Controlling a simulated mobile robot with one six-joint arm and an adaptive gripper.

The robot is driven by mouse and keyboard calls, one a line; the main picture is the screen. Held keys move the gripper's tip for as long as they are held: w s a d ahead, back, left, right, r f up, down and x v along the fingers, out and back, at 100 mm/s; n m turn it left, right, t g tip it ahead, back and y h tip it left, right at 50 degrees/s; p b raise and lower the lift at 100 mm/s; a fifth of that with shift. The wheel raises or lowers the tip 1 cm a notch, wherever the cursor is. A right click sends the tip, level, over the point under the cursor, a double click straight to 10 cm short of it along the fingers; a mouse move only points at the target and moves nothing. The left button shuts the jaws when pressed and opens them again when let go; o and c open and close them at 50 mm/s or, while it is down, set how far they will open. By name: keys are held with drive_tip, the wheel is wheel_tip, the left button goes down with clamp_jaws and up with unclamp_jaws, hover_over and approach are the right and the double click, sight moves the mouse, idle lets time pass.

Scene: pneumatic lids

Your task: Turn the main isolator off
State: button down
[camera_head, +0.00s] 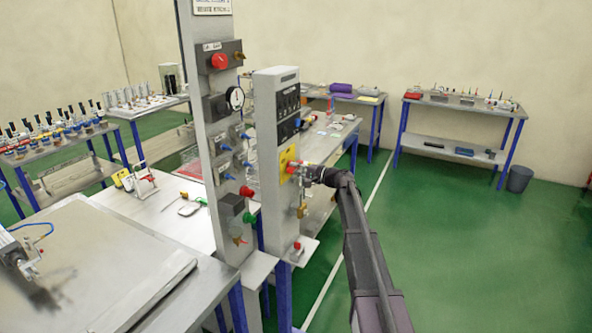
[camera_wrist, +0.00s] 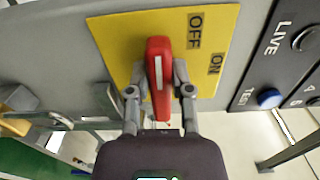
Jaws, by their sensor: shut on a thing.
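The main isolator is a red handle (camera_wrist: 158,75) on a yellow plate (camera_wrist: 120,40) marked OFF and ON, seen up close in the wrist view. A white stripe runs along the handle, which lies lengthwise up the picture, its top nearer the OFF mark than the ON mark. My gripper (camera_wrist: 160,88) is shut on the red handle, one finger on each side. In the head view the yellow plate (camera_head: 286,163) is on the front of a grey column, and my gripper (camera_head: 304,172) reaches it from the right. The handle is small there and partly hidden.
A dark panel (camera_wrist: 287,55) marked LIVE and TEST, with a blue button (camera_wrist: 269,98), is beside the plate. In the head view a taller grey panel (camera_head: 212,130) with knobs and a gauge stands left of the column. Green floor (camera_head: 450,230) is clear on the right.

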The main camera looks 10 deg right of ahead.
drive_tip(key=shift+w+a+r+n, duration=0.1)
drive_tip(key=shift+w+n, duration=0.2)
drive_tip(key=shift+w, duration=0.05)
drive_tip(key=c, duration=0.5)
unclamp_jaws()
drive_tip(key=shift+s+r, duration=0.1)
drive_tip(key=shift+w+f, duration=0.2)
drive_tip(key=shift+f, duration=0.1)
drive_tip(key=shift+s, duration=0.1)
drive_tip(key=shift+s, duration=0.1)
drive_tip(key=v, duration=1.2)
